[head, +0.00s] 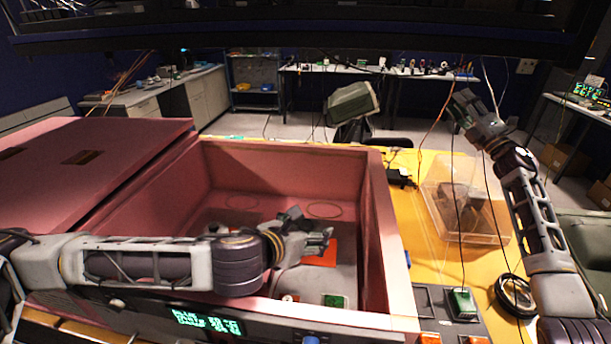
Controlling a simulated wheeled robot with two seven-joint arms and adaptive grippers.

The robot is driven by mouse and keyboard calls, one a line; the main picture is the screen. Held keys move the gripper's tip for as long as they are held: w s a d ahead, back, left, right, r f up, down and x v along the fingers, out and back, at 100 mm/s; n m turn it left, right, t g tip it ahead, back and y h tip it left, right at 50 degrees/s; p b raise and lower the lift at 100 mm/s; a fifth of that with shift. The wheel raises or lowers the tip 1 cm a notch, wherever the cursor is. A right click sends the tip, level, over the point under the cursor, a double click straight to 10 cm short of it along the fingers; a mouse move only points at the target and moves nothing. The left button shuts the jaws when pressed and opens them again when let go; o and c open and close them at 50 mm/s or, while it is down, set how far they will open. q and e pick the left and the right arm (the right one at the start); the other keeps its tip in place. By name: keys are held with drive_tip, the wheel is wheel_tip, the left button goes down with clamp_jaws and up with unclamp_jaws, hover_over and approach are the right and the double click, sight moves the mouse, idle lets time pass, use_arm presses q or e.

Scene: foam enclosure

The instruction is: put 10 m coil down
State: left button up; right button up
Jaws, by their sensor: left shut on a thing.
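My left gripper (325,239) reaches from the left into the pink foam enclosure (291,155). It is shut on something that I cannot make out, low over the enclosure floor. A red-orange flat piece (322,256) shows beside its fingers. A black coil of cable (515,295) lies on the yellow table at the right, next to my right forearm; I cannot tell its length. My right gripper (464,105) is raised over the right side of the table, away from the coil. Whether its fingers are apart is unclear.
A clear plastic box (466,202) stands on the yellow table (408,215), right of the enclosure. A pink lid (88,165) lies at the left. A green board (335,300) lies in the enclosure near its front wall. Thin cables hang at the right.

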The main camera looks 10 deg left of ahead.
drive_tip(key=s+a+r+n+g+y, duration=0.2)
drive_tip(key=s+a+n+g, duration=0.35)
drive_tip(key=a, duration=0.65)
drive_tip(key=s+a+r+n+g+y, duration=0.2)
drive_tip(key=s+a+r+n+g, duration=0.3)
drive_tip(key=a, duration=0.6)
drive_tip(key=s+a+n+g+y, duration=0.35)
drive_tip(key=a+n+g, duration=0.35)
drive_tip(key=a, duration=0.5)
drive_tip(key=s+a+f+n+g+h, duration=0.5)
drive_tip(key=s+a+h, duration=0.2)
drive_tip(key=s+a, duration=0.35)
drive_tip(key=s+d+f+n+t+h, duration=0.2)
drive_tip(key=s+d+f+n+h, duration=0.1)
drive_tip(key=s+f+h, duration=0.4)
drive_tip(key=shift+s+d+f+h, duration=0.4)
drive_tip(key=shift+s+d+h, duration=0.4)
drive_tip(key=shift+s+h, duration=1.45)
drive_tip(key=shift+w+f+n+t+h, duration=0.1)
drive_tip(key=shift+w+n+t+h, duration=0.2)
drive_tip(key=shift+w, duration=0.1)
